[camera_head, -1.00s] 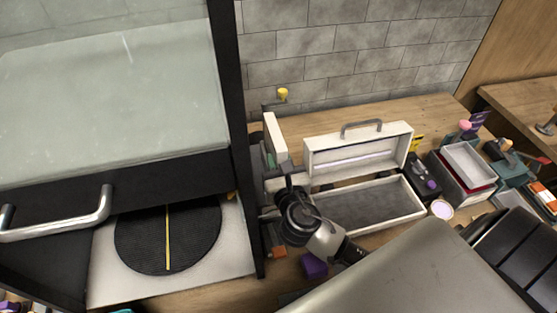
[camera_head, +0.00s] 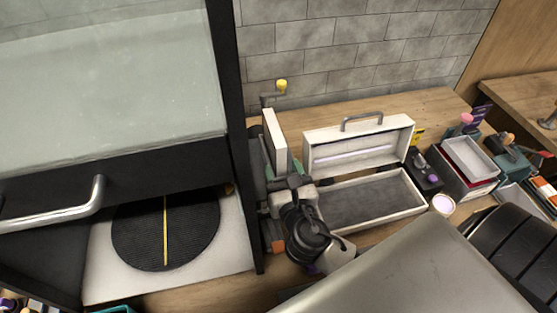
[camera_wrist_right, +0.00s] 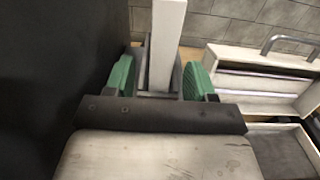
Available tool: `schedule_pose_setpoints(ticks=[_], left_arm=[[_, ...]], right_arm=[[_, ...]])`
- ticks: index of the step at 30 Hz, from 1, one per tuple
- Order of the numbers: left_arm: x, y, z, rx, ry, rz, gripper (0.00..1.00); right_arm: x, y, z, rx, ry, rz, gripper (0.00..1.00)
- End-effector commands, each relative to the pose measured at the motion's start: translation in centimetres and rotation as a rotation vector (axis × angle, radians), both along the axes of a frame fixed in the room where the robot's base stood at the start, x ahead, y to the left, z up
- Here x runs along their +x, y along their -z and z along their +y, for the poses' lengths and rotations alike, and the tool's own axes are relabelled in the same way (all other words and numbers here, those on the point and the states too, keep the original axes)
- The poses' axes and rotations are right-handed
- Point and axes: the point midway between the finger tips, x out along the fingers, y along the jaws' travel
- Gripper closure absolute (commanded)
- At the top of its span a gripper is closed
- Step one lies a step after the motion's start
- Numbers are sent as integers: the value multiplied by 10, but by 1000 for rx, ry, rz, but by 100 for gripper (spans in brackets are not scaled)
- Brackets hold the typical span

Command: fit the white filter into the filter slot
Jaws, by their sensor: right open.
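The white filter (camera_head: 274,140) is an upright white panel beside the black cabinet, in front of the brick wall. In the right wrist view the filter (camera_wrist_right: 167,45) rises between the two green finger pads. My right gripper (camera_head: 284,176) is open at the filter's lower near end. In the right wrist view the open gripper (camera_wrist_right: 160,82) shows gaps between its pads and the panel. Dark grey bars lie around the filter's lower part. I cannot tell the filter slot apart from these bars, nor how deep the filter sits. My left gripper is not in view.
The black cabinet (camera_head: 110,170) with a glass front and round black mat (camera_head: 165,235) stands close left. An open white case (camera_head: 415,205) lies just right of my gripper. Boxes (camera_head: 465,165) and small tools crowd the right. Table behind the case is clear.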

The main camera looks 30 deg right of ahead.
Motion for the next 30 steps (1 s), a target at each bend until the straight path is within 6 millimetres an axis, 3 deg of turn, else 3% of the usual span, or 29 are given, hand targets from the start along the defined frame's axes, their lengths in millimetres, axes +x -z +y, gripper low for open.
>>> schedule_pose_setpoints(ticks=[3, 10, 30], left_arm=[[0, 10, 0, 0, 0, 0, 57], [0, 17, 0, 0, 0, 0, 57], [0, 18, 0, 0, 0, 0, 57]], right_arm=[[-25, 3, 6, 1, 0, 1, 45], [-55, 0, 14, -1, 1, -3, 45], [-60, -2, 15, -1, 2, -5, 45]])
